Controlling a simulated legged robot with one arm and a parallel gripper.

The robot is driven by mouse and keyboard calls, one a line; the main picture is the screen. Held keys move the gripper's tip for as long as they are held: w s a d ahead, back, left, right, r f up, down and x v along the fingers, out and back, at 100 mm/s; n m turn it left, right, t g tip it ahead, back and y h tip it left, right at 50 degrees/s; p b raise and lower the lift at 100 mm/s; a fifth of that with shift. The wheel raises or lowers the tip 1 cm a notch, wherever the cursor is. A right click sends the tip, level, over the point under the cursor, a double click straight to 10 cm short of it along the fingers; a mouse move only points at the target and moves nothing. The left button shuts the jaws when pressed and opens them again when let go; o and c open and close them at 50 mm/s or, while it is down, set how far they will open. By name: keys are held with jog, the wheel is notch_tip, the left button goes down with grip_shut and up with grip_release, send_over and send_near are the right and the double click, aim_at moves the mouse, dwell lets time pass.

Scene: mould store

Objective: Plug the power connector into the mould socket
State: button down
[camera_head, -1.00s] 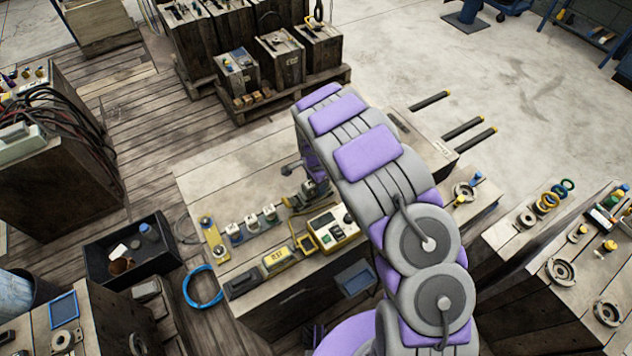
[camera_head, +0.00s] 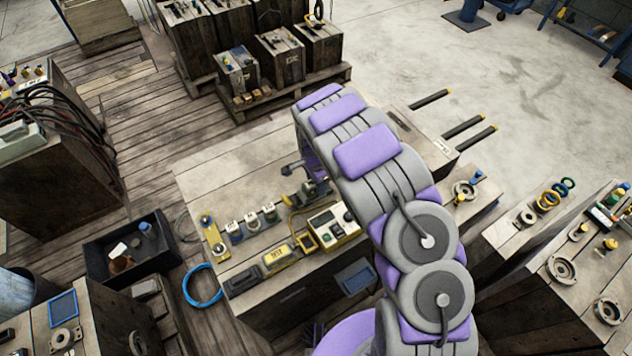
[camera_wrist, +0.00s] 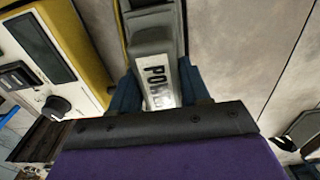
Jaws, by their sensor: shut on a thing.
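My gripper (camera_wrist: 158,92) is shut on the power connector (camera_wrist: 160,78), a grey body with a white, partly hidden label, between dark blue fingers in the wrist view. In the head view, my gripper (camera_head: 312,190) is low over the wooden mould block's top, just behind the yellow-and-white control box (camera_head: 334,228). The connector is too small and covered there to make out clearly. A grey body with a yellow edge runs on past the connector at the top of the wrist view. I cannot tell whether the connector is seated in the mould socket, which I cannot pick out.
The control box (camera_wrist: 40,50) is close on the left in the wrist view. Several small fittings with white tops stand left of my gripper, beside a yellow plate (camera_head: 214,238). A yellow-labelled unit (camera_head: 277,258) lies in front. Bare wood (camera_head: 230,180) is clear behind the fittings.

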dwell(0.4)
jog(key=shift+c, duration=0.3)
grip_release()
jog(key=shift+f, duration=0.1)
jog(key=shift+r+p, duration=1.05)
jog(key=shift+r, duration=2.7)
